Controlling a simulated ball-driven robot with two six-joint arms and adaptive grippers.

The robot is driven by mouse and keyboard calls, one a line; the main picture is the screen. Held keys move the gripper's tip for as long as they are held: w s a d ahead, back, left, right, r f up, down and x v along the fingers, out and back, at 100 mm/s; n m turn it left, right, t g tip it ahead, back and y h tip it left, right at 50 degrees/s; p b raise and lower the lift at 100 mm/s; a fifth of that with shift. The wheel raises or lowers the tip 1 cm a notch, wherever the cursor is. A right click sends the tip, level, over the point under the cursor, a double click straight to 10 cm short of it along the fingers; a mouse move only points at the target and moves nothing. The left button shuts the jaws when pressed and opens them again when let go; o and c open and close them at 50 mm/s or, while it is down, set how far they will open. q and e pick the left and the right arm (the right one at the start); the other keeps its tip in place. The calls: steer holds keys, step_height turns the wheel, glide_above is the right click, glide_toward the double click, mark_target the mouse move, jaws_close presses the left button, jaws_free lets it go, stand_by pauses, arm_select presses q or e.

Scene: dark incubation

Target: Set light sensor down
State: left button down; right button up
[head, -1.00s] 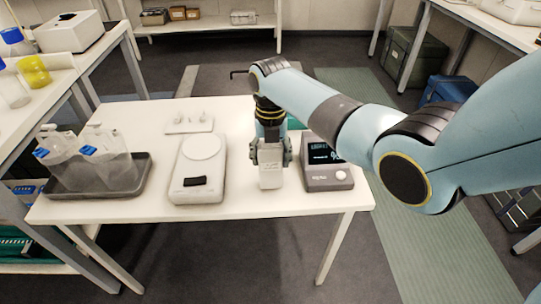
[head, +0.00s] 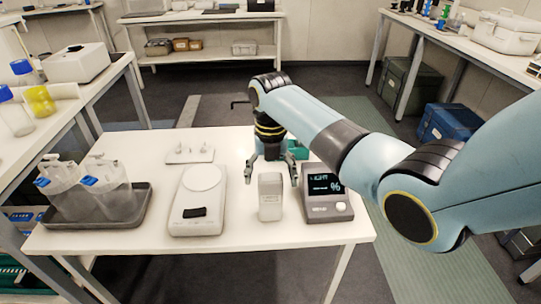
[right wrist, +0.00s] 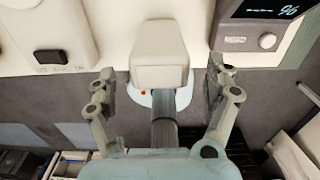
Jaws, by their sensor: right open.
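The light sensor (head: 270,197) is a small pale block standing upright on the white table (head: 130,239), between a white scale and a dark display unit. My right gripper (head: 271,172) is open behind and above it, its fingers apart and clear of the block. In the right wrist view the pale block (right wrist: 161,60) lies beyond and between the two spread fingertips of my right gripper (right wrist: 160,80), touching neither. My left gripper is not in view.
The white scale (head: 198,207) is left of the block, and the grey display unit (head: 328,194) is close on its right. A dark tray (head: 132,217) with bottles stands at the table's left. A small pegged plate (head: 190,154) lies behind the scale.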

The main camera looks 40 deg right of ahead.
step_height(320, 180, up, 8)
steer(key=shift+f, duration=0.15)
stand_by(0.5)
